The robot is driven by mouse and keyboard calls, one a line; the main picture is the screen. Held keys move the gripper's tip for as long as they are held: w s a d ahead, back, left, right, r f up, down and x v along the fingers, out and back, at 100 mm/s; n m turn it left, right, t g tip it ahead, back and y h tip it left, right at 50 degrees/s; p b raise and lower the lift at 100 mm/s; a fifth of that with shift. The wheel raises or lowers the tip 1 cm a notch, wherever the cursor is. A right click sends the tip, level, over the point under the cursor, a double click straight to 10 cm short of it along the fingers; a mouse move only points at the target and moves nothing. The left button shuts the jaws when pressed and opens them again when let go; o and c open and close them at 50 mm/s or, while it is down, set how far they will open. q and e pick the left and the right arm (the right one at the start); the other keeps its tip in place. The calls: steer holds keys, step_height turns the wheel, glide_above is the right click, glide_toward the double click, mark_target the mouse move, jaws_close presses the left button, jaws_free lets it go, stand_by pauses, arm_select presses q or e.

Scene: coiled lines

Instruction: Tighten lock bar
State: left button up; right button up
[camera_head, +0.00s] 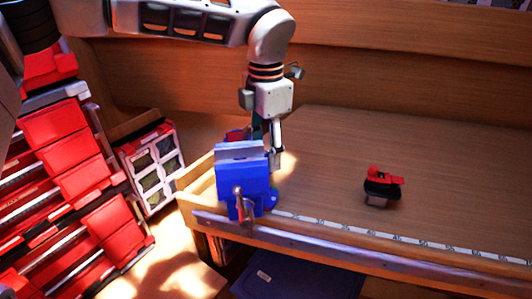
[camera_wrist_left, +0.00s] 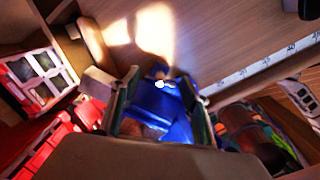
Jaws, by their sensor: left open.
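A blue vise (camera_head: 243,178) is fixed at the left front corner of the wooden workbench. A metal handle bar (camera_head: 241,205) hangs at its front face. My left gripper (camera_head: 268,148) points down just behind the vise, partly hidden by it. In the left wrist view, its two fingers (camera_wrist_left: 160,82) are apart, with blue vise body (camera_wrist_left: 155,103) between and below them. A small pale knob or bar end (camera_wrist_left: 159,85) shows between the fingertips; I cannot tell if it is the lock bar. Contact is not clear. My right gripper is not in view.
A measuring strip (camera_head: 400,238) runs along the bench front. A red and black tool (camera_head: 381,187) lies on the bench at right. Red drawers (camera_head: 70,150) and a clear-lidded organizer case (camera_head: 153,165) stand at left. The bench middle is clear.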

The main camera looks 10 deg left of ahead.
arm_select(q)
steer(key=shift+f, duration=0.55)
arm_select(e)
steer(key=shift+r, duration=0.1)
arm_select(q)
steer(key=c, duration=0.9)
steer(key=shift+r+m+p, duration=0.15)
steer(key=shift+m+p, duration=0.55)
steer(key=shift+p, duration=0.3)
steer(key=shift+c, duration=0.2)
steer(key=shift+m, duration=0.4)
steer(key=o, duration=0.9)
steer(key=shift+o, duration=0.2)
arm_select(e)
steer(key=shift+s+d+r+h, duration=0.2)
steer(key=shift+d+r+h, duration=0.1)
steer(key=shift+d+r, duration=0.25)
